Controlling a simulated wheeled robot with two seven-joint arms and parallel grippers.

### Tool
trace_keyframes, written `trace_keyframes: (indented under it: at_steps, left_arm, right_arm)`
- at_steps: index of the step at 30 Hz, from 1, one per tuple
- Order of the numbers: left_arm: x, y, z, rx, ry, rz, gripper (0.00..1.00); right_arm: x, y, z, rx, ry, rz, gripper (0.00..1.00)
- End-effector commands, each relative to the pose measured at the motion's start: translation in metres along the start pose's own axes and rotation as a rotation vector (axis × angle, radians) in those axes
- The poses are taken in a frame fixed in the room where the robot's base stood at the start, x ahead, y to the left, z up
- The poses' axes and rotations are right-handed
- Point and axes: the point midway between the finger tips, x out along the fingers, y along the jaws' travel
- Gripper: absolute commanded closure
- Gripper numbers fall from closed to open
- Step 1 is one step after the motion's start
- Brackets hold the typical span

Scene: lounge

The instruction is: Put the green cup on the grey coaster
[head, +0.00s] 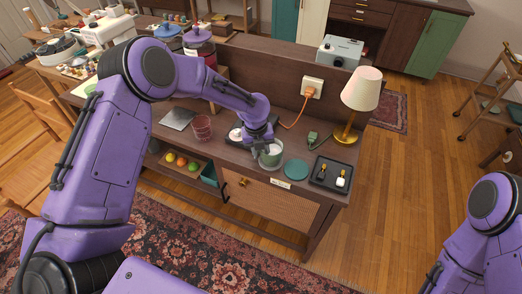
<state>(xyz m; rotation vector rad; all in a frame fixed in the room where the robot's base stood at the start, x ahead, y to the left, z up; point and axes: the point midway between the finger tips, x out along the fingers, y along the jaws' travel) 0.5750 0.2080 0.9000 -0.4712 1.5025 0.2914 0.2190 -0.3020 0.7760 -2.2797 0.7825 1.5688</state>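The green cup (271,160) is near the front edge of the cabinet top, under my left gripper (264,150). The gripper points down at the cup's rim and hides part of it. I cannot tell whether its fingers are closed on the cup or whether the cup touches the surface. A flat grey square (178,119), which looks like the grey coaster, lies further left on the cabinet top, with nothing on it. A round teal coaster (296,169) lies just right of the cup. My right arm shows at the right edge, but its gripper is out of view.
A reddish glass (202,127) stands between the grey square and my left gripper. A dark tray (322,183) with small items is at the right, near a lamp (358,97). An orange cord (297,119) runs from a socket. Below is an open shelf with colored balls (181,162).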

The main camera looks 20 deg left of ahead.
Motion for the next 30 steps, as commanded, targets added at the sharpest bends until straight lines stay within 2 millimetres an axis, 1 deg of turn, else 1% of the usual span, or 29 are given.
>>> trace_keyframes:
  at_steps: [5, 6, 8, 11, 18, 21, 25, 30]
  left_arm:
    - [-0.001, 0.0, 0.0, 0.0, 0.0, 0.0, 0.68]
    - [-0.004, -0.001, 0.0, 0.0, 0.0, 0.0, 0.68]
    - [-0.008, -0.001, 0.001, -0.001, -0.002, -0.002, 0.68]
    - [-0.028, -0.001, 0.001, -0.001, -0.004, -0.005, 0.68]
    - [-0.089, -0.001, 0.001, 0.0, -0.003, -0.004, 0.68]
    - [-0.108, -0.001, 0.001, -0.001, -0.002, -0.003, 0.68]
    - [-0.121, 0.0, 0.0, -0.001, 0.0, -0.001, 0.68]
    - [-0.123, 0.0, 0.0, 0.0, 0.001, 0.0, 0.68]
  right_arm:
    - [-0.001, 0.0, 0.0, 0.0, 0.0, 0.0, 0.38]
    - [-0.003, 0.0, -0.001, 0.0, 0.0, 0.0, 0.38]
    - [0.0, 0.0, 0.0, 0.0, 0.0, 0.0, 0.38]
    - [0.006, -0.001, 0.003, 0.0, 0.0, 0.0, 0.38]
    - [0.018, -0.002, 0.007, 0.0, 0.0, 0.0, 0.38]
    - [0.019, -0.002, 0.008, 0.0, 0.0, 0.0, 0.38]
    - [0.021, -0.002, 0.009, 0.0, 0.0, 0.0, 0.38]
    - [0.02, -0.002, 0.008, 0.0, 0.0, 0.0, 0.38]
